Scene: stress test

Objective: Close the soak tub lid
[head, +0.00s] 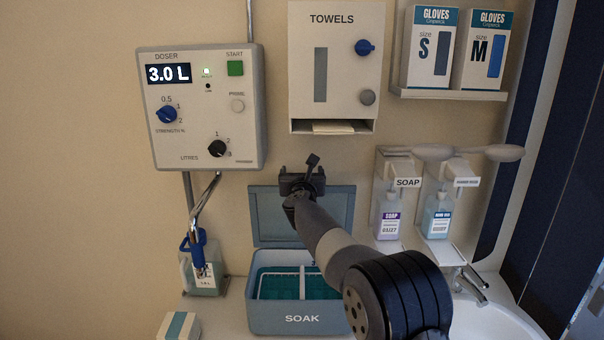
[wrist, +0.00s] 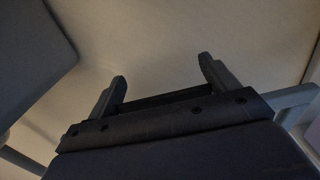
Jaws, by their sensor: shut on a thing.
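The soak tub (head: 268,318) stands on the counter, labelled SOAK, with teal inside and a white divider. Its blue-grey lid (head: 267,218) is open, standing upright at the tub's back against the wall. My gripper (head: 303,176) is at the lid's upper edge, near its middle, and is shut on the lid. My arm hides part of the lid and the tub's right side. In the wrist view the two fingers of my gripper (wrist: 163,82) stand apart; the grip itself is hidden there.
The towel dispenser (head: 338,105) hangs just above my gripper. The doser (head: 200,130) is at the upper left, with a bottle (head: 205,282) below it. Soap dispensers (head: 388,220) and a sink (head: 490,320) are at the right. A small box (head: 178,328) stands left of the tub.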

